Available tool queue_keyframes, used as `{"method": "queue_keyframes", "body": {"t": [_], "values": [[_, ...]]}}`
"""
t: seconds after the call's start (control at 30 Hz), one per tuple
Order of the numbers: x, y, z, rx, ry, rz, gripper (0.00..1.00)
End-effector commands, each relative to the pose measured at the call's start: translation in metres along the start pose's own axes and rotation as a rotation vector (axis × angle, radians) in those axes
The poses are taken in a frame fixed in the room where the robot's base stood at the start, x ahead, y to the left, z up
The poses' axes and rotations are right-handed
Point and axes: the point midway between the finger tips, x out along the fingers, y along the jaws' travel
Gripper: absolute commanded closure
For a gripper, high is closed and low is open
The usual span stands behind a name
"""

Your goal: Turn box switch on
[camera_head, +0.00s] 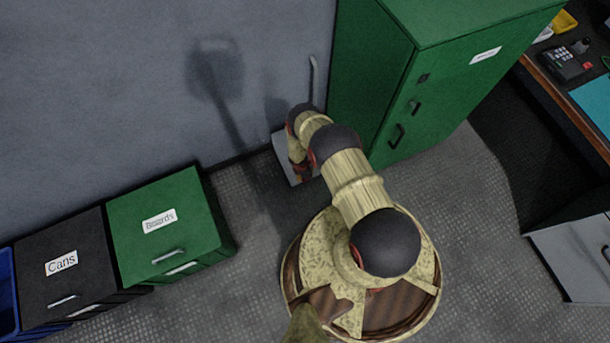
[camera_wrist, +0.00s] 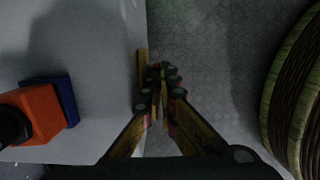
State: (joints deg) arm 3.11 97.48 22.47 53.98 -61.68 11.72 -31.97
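The grey box (camera_head: 281,149) stands low against the wall in the head view, mostly hidden behind my arm. In the wrist view a pale grey surface (camera_wrist: 100,95), seemingly the box, fills the left side. An orange block with a black round end (camera_wrist: 38,112), seemingly the switch, sits on it at the lower left with a dark blue block (camera_wrist: 63,98) behind it. My gripper (camera_wrist: 161,72) is at the surface's right edge, right of the orange block and apart from it. Its fingertips are together with nothing visible between them. The gripper is hard to make out in the head view.
A tall green cabinet (camera_head: 440,75) stands right of the grey box. A green "Boards" bin (camera_head: 185,215) and a black "Cans" bin (camera_head: 85,285) line the wall at left. A desk (camera_head: 572,100) is at the far right. Patterned floor (camera_head: 240,290) is clear between.

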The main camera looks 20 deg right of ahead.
Motion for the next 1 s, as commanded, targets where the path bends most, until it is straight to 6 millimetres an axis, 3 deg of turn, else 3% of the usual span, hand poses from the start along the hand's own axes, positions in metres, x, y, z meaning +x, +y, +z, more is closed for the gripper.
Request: {"method": "queue_keyframes", "body": {"t": [0.67,1.0], "values": [[-0.002,0.004,0.002,0.001,0.0,0.005,1.0],[-0.015,0.003,0.004,0.001,0.0,0.004,1.0]]}}
